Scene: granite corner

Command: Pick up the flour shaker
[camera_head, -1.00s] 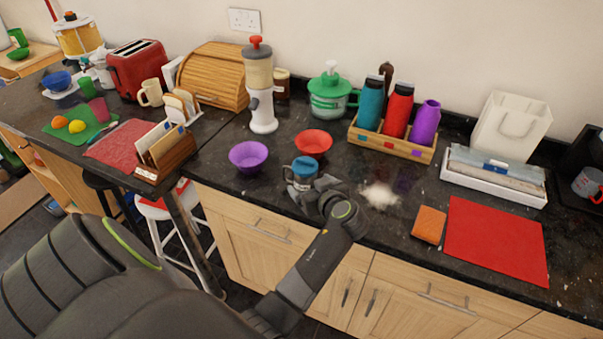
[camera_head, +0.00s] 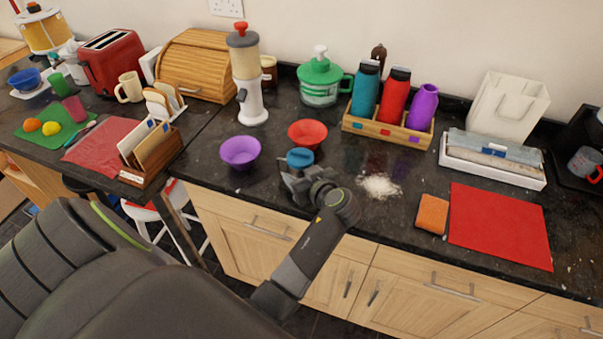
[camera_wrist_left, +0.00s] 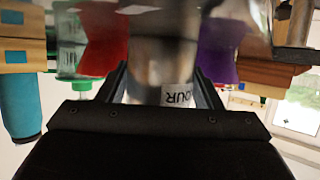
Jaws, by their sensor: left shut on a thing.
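The flour shaker (camera_head: 300,157) has a blue top and stands near the counter's front edge, in front of the red bowl (camera_head: 307,133). My left gripper (camera_head: 296,181) is shut on it from the front and hides most of its body. In the left wrist view, which is upside down, the grey metal shaker (camera_wrist_left: 158,72) sits between the two fingers, with part of a white label reading "OUR". I cannot tell whether its base touches the counter. My right gripper is not in view.
A purple bowl (camera_head: 240,152) is left of the shaker. White spilled powder (camera_head: 379,186) lies to the right, then an orange sponge (camera_head: 432,213) and a red cloth (camera_head: 500,226). A bottle crate (camera_head: 388,132) and a tall dispenser (camera_head: 248,80) stand behind.

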